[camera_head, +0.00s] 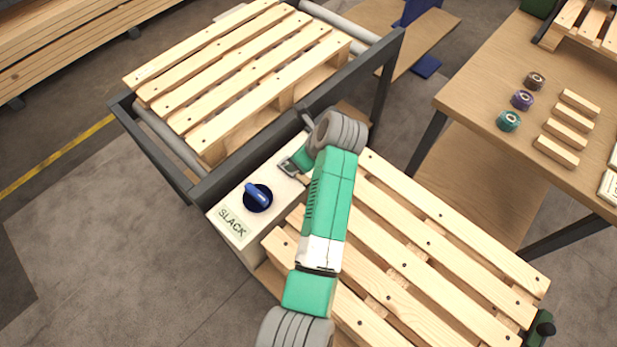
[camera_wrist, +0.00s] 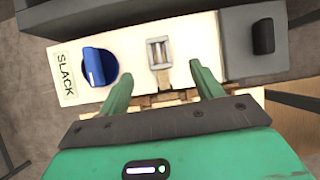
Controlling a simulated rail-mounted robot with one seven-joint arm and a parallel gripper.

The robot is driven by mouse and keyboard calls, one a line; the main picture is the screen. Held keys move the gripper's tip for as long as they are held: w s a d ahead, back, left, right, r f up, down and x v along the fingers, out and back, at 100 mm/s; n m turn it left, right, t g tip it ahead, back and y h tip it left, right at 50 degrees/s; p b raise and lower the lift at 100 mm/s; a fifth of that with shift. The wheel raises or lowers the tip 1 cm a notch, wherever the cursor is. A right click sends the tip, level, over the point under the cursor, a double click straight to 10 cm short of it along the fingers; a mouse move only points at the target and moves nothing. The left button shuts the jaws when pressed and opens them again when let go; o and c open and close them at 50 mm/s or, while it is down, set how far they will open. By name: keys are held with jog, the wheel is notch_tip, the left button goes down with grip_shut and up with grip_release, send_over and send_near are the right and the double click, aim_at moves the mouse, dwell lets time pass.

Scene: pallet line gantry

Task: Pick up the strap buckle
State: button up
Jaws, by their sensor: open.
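The strap buckle (camera_wrist: 159,52) is a small metal frame with a slot, lying on the white panel (camera_wrist: 195,45) between a blue knob and a dark block. In the head view the buckle (camera_head: 288,168) shows at the panel's edge, beside my gripper (camera_head: 303,160), which is mostly hidden by my arm. In the wrist view my gripper (camera_wrist: 161,74) is open. Its two green fingers point at the panel, one on either side of the buckle's lower end, with clear gaps and nothing between them gripped. I cannot tell the height of the fingertips above the panel.
The blue knob (camera_head: 258,197) stands left of the buckle, near a "SLACK" label (camera_head: 232,222). A dark block (camera_wrist: 263,36) is to the right. A grey frame (camera_head: 240,165) and slatted pallets (camera_head: 430,240) border the panel. A table (camera_head: 480,90) holds tape rolls and wood blocks.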

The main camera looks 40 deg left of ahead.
jog(key=shift+s+f+m, duration=0.2)
jog(key=shift+f+m, duration=0.1)
jog(key=shift+f, duration=0.45)
jog(key=shift+a+f, duration=0.1)
jog(key=shift+f, duration=0.1)
jog(key=shift+b+x, duration=0.65)
jog(key=shift+x, duration=0.45)
jog(key=b+x, duration=0.3)
jog(key=x, duration=0.1)
jog(key=shift+w+f+b, duration=0.15)
jog(key=shift+f+b, duration=0.15)
jog(key=shift+b, duration=0.05)
jog(key=shift+a+f, duration=0.2)
jog(key=shift+f, duration=0.05)
jog(key=shift+r, duration=0.1)
jog(key=c, duration=1.1)
